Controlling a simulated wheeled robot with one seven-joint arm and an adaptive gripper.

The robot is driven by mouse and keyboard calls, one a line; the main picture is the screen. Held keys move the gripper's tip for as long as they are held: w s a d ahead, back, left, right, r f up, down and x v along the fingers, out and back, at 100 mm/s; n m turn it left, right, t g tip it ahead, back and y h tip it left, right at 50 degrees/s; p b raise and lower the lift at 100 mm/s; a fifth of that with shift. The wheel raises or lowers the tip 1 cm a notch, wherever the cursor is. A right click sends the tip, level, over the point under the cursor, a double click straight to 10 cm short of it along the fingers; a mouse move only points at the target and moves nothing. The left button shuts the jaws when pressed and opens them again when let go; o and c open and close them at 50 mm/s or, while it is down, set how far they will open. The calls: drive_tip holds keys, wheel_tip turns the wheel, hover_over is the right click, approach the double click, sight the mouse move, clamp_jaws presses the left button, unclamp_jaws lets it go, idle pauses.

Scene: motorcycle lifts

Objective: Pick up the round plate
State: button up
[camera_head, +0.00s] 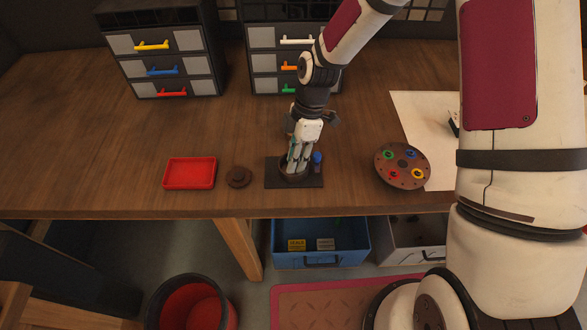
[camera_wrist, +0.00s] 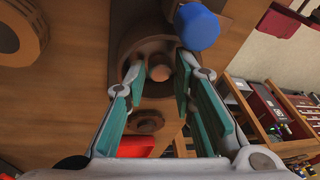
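A round brown plate with coloured rings (camera_head: 402,165) lies at the right of the bench, partly over a white sheet. A smaller round brown piece with a raised middle (camera_head: 238,177) lies left of a dark base (camera_head: 280,182). Which of them is the task's round plate I cannot tell. My gripper (camera_head: 294,166) points down over the dark base, away from both. In the wrist view its teal-padded fingers are apart, on either side of a brown knob (camera_wrist: 159,68) on a round holder. Contact is not clear. A blue knob (camera_wrist: 196,27) stands beside the fingers.
A red tray (camera_head: 190,173) lies at left. Drawer units (camera_head: 165,60) stand at the back. A blue bin (camera_head: 320,243) and a red-lined bucket (camera_head: 191,303) are below the bench edge. The bench is clear between the drawers and the front row.

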drive_tip(key=shift+a+f, duration=0.1)
drive_tip(key=shift+f, duration=0.2)
drive_tip(key=shift+c, duration=0.6)
clamp_jaws()
drive_tip(key=shift+r, duration=0.1)
